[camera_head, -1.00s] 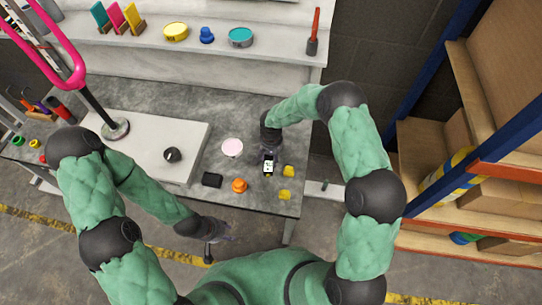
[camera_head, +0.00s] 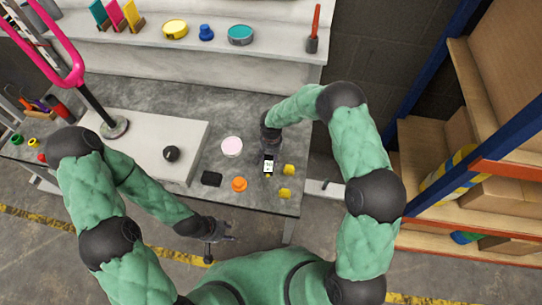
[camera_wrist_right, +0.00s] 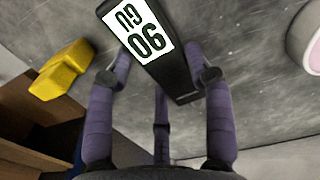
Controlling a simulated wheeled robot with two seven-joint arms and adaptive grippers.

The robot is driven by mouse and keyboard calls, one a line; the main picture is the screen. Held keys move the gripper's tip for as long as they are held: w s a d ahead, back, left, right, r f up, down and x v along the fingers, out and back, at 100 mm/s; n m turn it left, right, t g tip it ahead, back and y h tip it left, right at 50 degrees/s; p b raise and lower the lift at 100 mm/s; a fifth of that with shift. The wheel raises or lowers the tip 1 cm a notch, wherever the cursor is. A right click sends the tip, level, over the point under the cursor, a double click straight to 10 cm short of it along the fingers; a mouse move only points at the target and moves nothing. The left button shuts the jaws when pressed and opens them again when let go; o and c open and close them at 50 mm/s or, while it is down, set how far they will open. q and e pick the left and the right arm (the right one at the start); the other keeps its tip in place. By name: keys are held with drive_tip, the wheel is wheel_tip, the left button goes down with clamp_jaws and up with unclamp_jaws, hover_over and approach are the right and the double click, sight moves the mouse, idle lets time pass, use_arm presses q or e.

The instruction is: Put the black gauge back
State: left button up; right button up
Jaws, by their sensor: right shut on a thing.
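The black gauge (camera_head: 268,166), a slim dark bar with a white display, is at the front right of the grey workbench in the head view. In the right wrist view the gauge (camera_wrist_right: 174,72) shows "90" and "GU" on the display. My right gripper (camera_wrist_right: 163,64) is shut on it, with fingers on both sides. In the head view my right gripper (camera_head: 269,148) is at the gauge's far end. I cannot tell whether the gauge touches the bench. My left gripper (camera_head: 222,231) hangs in front of the bench, away from the gauge; its finger opening is unclear.
A black block (camera_head: 211,179), an orange knob (camera_head: 239,184), a pale pink disc (camera_head: 232,147) and two yellow blocks (camera_head: 288,169) lie around the gauge. A white slab (camera_head: 140,150) bears a black knob (camera_head: 171,154). Shelving (camera_head: 470,190) stands to the right.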

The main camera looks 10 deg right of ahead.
drive_tip(key=o, duration=1.5)
drive_tip(key=shift+c, duration=0.2)
wheel_tip(320, 180, up, 12)
use_arm(q)
drive_tip(key=shift+s, duration=0.1)
use_arm(e)
drive_tip(key=shift+s+f, duration=0.1)
